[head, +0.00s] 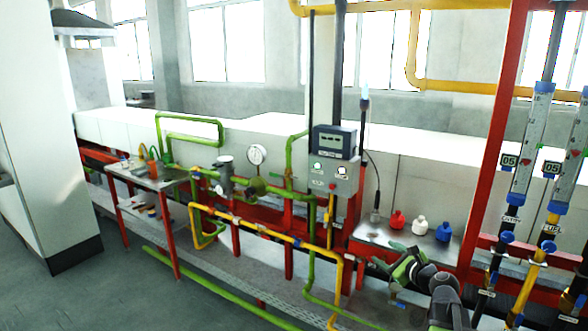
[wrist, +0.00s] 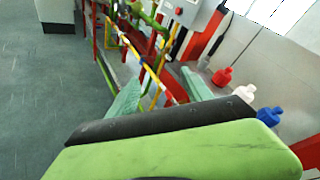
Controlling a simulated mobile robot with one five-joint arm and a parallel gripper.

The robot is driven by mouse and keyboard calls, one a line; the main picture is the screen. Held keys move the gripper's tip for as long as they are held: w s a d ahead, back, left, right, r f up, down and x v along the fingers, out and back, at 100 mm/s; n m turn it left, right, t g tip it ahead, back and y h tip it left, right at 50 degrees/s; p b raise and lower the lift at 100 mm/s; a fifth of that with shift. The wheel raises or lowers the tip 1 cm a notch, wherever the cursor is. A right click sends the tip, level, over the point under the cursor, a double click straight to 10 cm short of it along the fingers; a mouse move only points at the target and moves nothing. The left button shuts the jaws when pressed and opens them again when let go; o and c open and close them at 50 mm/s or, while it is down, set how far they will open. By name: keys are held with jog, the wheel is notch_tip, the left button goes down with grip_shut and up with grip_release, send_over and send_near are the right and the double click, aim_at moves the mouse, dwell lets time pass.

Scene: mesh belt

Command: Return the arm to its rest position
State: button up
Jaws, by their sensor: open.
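My gripper (head: 388,256) is at the lower right of the head view, in front of the metal shelf that carries the bottles. Its two pale green fingers are spread apart, with nothing between them. In the wrist view my gripper (wrist: 160,92) also shows open, its fingers on either side of the yellow pipe in the background. My green and black arm parts fill the bottom of the wrist view.
A red bottle (head: 397,220), a white bottle (head: 420,225) and a blue bottle (head: 443,232) stand on the shelf. A control box (head: 333,172), green pipes (head: 187,120) and a red-legged table (head: 147,179) are further left. Open floor (wrist: 45,95) lies left.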

jog(key=s+a+f+n+g+y, duration=0.1)
jog(key=s+a+f+n+g, duration=0.2)
jog(key=a, duration=0.6)
jog(key=a+f+n+g+y, duration=0.1)
jog(key=a+f+n+g, duration=0.1)
jog(key=a+f+n, duration=0.35)
jog(key=s+a+f+n+g+y, duration=0.1)
jog(key=s+a+f+n+g, duration=0.2)
jog(key=a, duration=0.9)
jog(key=s+a+f+n+g+h, duration=0.2)
jog(key=s+f+n+g+h, duration=0.15)
jog(key=s+n, duration=0.45)
jog(key=s+d+f+n+g+h, duration=0.3)
jog(key=s+d+n, duration=0.3)
jog(key=d+n, duration=0.1)
jog(key=shift+d, duration=0.65)
